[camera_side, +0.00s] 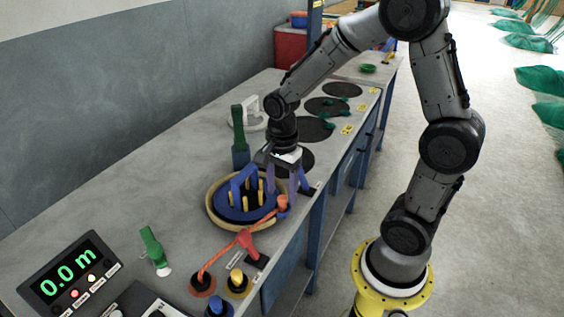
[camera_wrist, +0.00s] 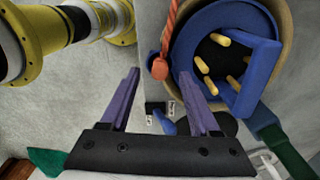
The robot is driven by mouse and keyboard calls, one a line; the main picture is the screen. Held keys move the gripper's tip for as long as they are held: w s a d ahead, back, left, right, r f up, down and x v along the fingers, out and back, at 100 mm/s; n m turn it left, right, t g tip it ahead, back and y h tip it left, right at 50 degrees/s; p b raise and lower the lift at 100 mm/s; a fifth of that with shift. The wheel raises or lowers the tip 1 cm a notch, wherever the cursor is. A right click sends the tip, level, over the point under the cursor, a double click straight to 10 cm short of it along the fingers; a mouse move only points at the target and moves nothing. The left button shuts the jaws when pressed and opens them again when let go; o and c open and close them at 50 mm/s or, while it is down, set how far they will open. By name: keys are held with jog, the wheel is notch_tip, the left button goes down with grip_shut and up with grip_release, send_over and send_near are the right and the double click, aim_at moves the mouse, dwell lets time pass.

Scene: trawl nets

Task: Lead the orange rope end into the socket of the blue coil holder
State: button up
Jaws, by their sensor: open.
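The blue coil holder (camera_side: 228,211) is a round blue base with a blue frame and several yellow pegs. It stands inside a tan ring on the bench and also shows in the wrist view (camera_wrist: 247,93). In the wrist view the rope end (camera_wrist: 160,68) appears between the fingertips, apart from both. I cannot make out the socket.
A display (camera_side: 70,275) reading 0.0 m stands front left, near a green-handled tool (camera_side: 153,247). A yellow knob (camera_side: 237,278) and a blue knob (camera_side: 218,305) sit at the front. Black discs (camera_side: 327,106) line the bench behind my gripper. The bench's right edge is close.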

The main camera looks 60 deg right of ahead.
notch_tip(320, 180, up, 11)
dwell(0.3)
jog(key=s+a+r+n+t, duration=0.3)
jog(key=s+a+r+n, duration=0.1)
jog(key=s+r, duration=0.2)
jog(key=s+f+n+t, duration=0.2)
jog(key=s+n, duration=0.4)
jog(key=n, duration=0.9)
jog(key=shift+s+a+f+t, duration=0.25)
jog(key=shift+a+f+t, duration=0.05)
jog(key=shift+a, duration=0.15)
